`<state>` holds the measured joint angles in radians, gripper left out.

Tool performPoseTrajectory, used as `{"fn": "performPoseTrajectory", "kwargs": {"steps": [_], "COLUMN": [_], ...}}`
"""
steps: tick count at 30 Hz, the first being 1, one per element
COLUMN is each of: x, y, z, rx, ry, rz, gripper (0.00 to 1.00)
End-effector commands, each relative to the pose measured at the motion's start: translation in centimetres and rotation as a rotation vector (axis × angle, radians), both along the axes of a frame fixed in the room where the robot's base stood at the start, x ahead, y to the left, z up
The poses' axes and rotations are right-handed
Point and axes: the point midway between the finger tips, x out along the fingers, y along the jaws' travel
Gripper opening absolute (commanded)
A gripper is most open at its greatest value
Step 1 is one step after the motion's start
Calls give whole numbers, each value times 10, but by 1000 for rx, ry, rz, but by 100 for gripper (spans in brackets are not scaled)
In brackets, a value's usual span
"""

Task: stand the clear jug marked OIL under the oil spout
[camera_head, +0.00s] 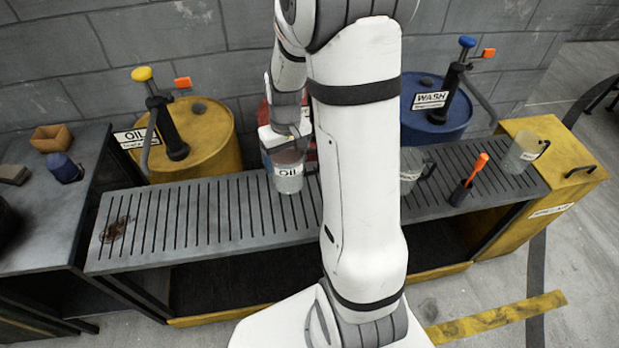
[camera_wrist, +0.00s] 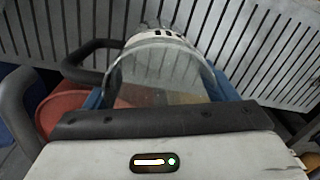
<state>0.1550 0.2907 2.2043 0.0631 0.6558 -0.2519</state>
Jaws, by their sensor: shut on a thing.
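The clear jug marked OIL (camera_head: 289,180) is at the middle of the slatted grate, left of my arm. My gripper (camera_head: 288,152) is shut on it near its upper part. In the wrist view the jug (camera_wrist: 165,68) sits between blue finger pads, its dark handle to the left. I cannot tell whether its base touches the grate. The oil spout (camera_head: 147,150) is a grey tube curving down from the pump with a yellow knob on the yellow OIL drum (camera_head: 207,128), well left of the jug.
The slatted grate (camera_head: 190,225) is clear left of the jug, with a brown stain (camera_head: 115,229) at its left end. Right of my arm stand another clear jug (camera_head: 411,166), an orange-handled tool (camera_head: 469,180) in a dark holder, and a third jug (camera_head: 519,154). A blue WASH drum (camera_head: 437,125) stands behind.

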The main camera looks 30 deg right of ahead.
Motion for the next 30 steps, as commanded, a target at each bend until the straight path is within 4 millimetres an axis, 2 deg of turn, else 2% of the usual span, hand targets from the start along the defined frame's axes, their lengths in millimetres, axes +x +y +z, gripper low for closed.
{"fn": "performPoseTrajectory", "kwargs": {"steps": [1, 4, 11, 18, 29, 30], "x": [-2, -1, 0, -1, 0, 0], "y": [0, -1, -1, -2, -2, -2], "z": [-12, -30, -49, -80, -86, -84], "rx": [1, 1, 1, 1, 0, 0], "ry": [7, 5, 1, 3, 0, 0], "rz": [-2, -3, -5, -5, -6, -6], "gripper": [54, 54, 54, 54, 54, 81]}}
